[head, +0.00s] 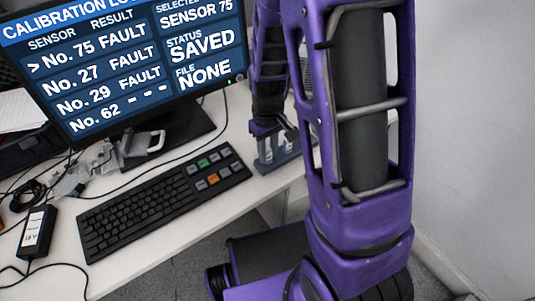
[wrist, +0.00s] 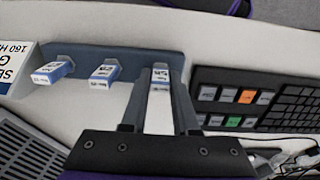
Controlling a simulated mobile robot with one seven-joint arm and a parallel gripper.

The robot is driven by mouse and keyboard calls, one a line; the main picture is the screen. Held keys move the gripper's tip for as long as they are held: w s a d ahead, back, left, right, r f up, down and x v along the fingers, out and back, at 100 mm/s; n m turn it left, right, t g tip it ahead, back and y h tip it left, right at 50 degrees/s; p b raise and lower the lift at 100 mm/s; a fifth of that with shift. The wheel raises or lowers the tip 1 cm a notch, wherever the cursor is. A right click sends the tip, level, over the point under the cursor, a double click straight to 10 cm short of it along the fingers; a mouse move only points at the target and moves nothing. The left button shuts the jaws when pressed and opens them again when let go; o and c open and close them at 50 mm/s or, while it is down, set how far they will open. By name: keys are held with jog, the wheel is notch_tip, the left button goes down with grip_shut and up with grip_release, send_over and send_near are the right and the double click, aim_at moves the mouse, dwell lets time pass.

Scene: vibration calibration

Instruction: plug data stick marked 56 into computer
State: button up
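In the wrist view, my gripper (wrist: 160,72) has its two fingers on either side of a blue-and-white data stick (wrist: 160,82) at a grey-blue rack (wrist: 128,62). Its small label is turned and blurred; it may read 56. I cannot tell whether the fingers touch it. Two similar sticks, one in the middle (wrist: 105,72) and one at the left (wrist: 52,72), stand at the rack, labels unreadable. In the head view, my gripper (head: 278,128) is low over the rack (head: 283,160), partly hidden by my arm. The computer's monitor (head: 130,70) shows "SENSOR 75", "SAVED" and "FILE NONE".
A black keyboard (head: 165,200) with green and orange keys lies beside the rack. A slatted dark casing (wrist: 30,150) is at lower left in the wrist view, near a "160 H" sign (wrist: 14,62). Cables and a small black box (head: 37,232) lie on the left.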

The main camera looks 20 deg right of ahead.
aim_at(268, 149)
grip_shut()
jog(key=shift+r+p, duration=0.7)
jog(key=shift+r, duration=0.2)
dwell(0.9)
jog(key=shift+r+p, duration=1.3)
jog(key=shift+r, duration=0.35)
jog(key=shift+w, duration=0.1)
jog(key=w+d+r+n+p, duration=0.2)
jog(key=w+d+r, duration=0.2)
jog(key=w, duration=0.5)
jog(key=w+d+r+n+p, duration=0.2)
jog(key=w+d+r, duration=0.3)
jog(key=w+d, duration=0.3)
jog(key=w+d+r+n+p, duration=0.3)
jog(key=w+d, duration=0.4)
jog(key=w, duration=0.3)
jog(key=shift+w+r, duration=0.2)
jog(key=shift+r, duration=0.5)
jog(key=shift+w+d+r+n, duration=0.3)
jog(key=shift+w+d, duration=0.2)
jog(key=shift+w, duration=0.2)
jog(key=shift+w+d+r+n, duration=0.2)
jog(key=shift+w+d+r, duration=0.25)
jog(key=shift+w, duration=0.2)
jog(key=shift+f, duration=1.65)
